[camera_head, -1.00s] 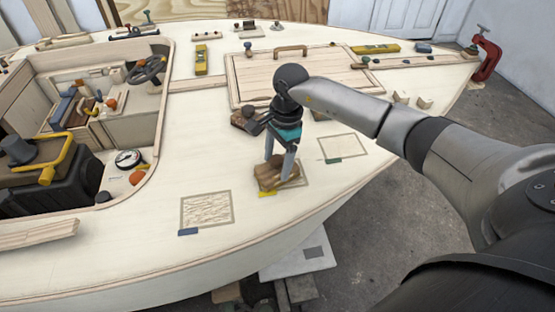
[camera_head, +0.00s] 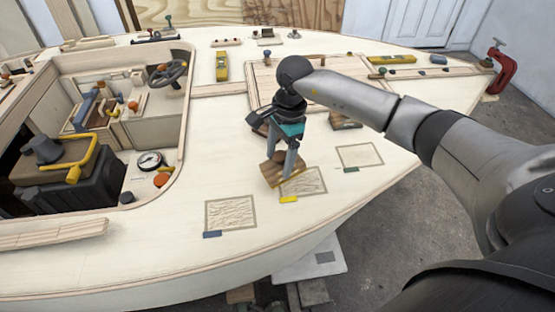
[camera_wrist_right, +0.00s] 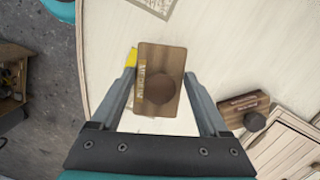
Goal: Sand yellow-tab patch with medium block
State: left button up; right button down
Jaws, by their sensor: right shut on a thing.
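My right gripper (camera_head: 284,160) is shut on the medium block (camera_head: 272,171), a brown wooden block with a dark round knob. In the right wrist view the block (camera_wrist_right: 152,54) sits between the fingers and its label reads medium. The yellow-tab patch (camera_head: 308,184) is a framed, scratched rectangle on the pale deck. Its yellow tab (camera_head: 289,199) lies at its near left corner and also shows in the wrist view (camera_wrist_right: 131,57). The block looks tilted in the head view and overlaps the patch's left side; I cannot tell whether it touches the deck. My left gripper is not in view.
A blue-tab patch (camera_head: 230,214) lies to the left and a green-tab patch (camera_head: 360,156) to the right. Another block with a knob (camera_wrist_right: 244,110) lies near the hatch. The cockpit opening (camera_head: 150,180) is at left; the deck's near edge curves below.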

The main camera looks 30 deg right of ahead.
jog(key=shift+d+r+p, duration=0.1)
jog(key=shift+r+p, duration=0.75)
jog(key=shift+r, duration=0.8)
